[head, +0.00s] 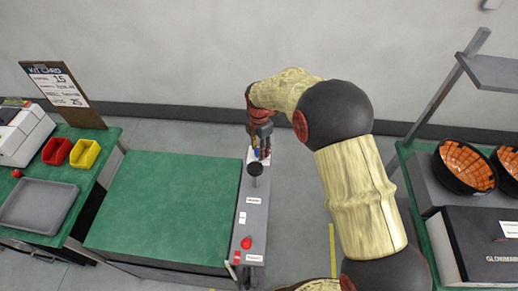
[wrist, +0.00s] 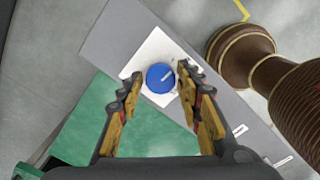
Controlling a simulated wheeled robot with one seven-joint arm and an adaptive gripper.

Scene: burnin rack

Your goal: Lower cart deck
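The green cart deck (head: 165,205) lies flat left of a narrow grey control panel (head: 253,212). In the wrist view, a blue round dial (wrist: 160,77) with a pale pointer line sits on a white plate (wrist: 148,50) at the panel's far end. My gripper (wrist: 159,80) is open, its two fingers on either side of the dial in the picture; I cannot tell whether they touch it. In the head view my gripper (head: 261,148) is over the panel's far end and mostly hides the dial.
A red button (head: 246,243) is at the panel's near end. A left bench holds a grey tray (head: 38,206); a right bench holds black bowls (head: 464,167).

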